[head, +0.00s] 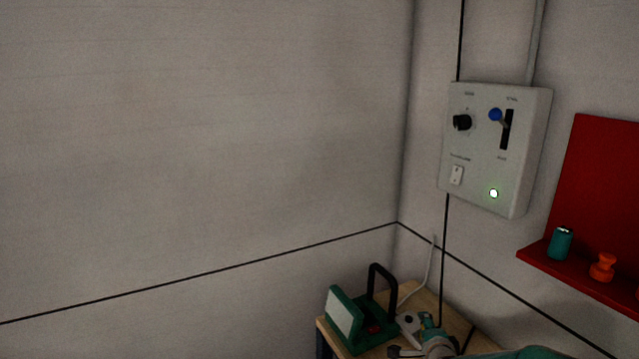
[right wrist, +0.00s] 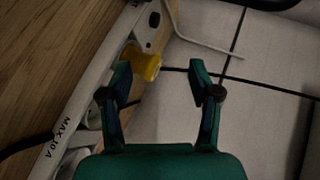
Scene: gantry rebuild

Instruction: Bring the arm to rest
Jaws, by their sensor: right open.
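My right gripper (head: 411,337) shows at the bottom edge of the head view, low over the wooden table in the corner. Part of my teal right arm behind it is cut off by the frame edge. In the right wrist view the two teal fingers of the right gripper (right wrist: 160,78) are spread apart with nothing held between them. A yellow round piece (right wrist: 145,64) on a pale strip marked "MAX 10 A" (right wrist: 90,95) lies just beyond the left finger; I cannot tell whether they touch. My left gripper is not in view.
A green lamp-like device (head: 362,322) with a black handle stands on the wooden table (head: 425,298), close to the right gripper. A grey control box (head: 480,185) hangs on the wall above. A red shelf (head: 590,283) at right holds a teal can (head: 560,244) and an orange piece (head: 602,268).

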